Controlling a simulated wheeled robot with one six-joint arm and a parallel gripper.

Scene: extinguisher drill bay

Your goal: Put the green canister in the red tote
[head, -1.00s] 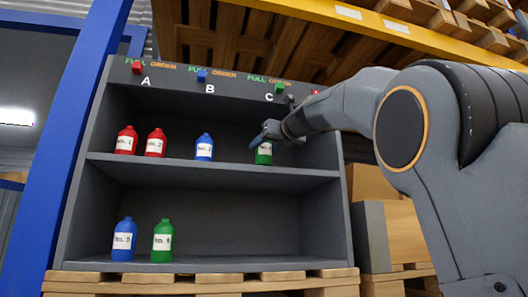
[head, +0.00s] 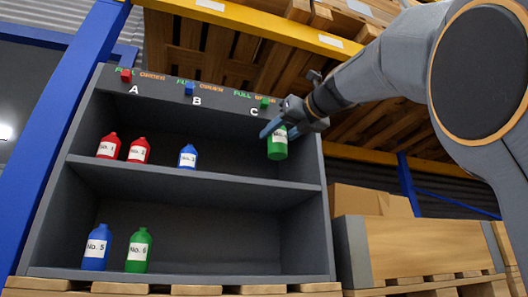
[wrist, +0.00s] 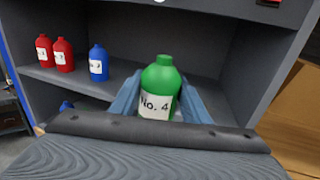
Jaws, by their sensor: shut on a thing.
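My gripper (head: 275,131) is shut on a green canister (head: 278,147) with a white label, held at the right end of the upper shelf. The canister hangs above the shelf board, upright or slightly tilted. In the wrist view the same green canister (wrist: 161,84), labelled No. 4, stands between the two blue-grey fingers (wrist: 160,101). A second green canister (head: 139,250), labelled No. 6, stands on the lower shelf. No red tote is in view.
The grey shelf unit (head: 200,178) holds two red canisters (head: 108,146) and a blue canister (head: 188,157) on its upper board. Another blue canister (head: 97,248) stands below. Cardboard boxes (head: 360,202) and a crate (head: 420,250) stand to the right. A blue post (head: 62,130) rises at left.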

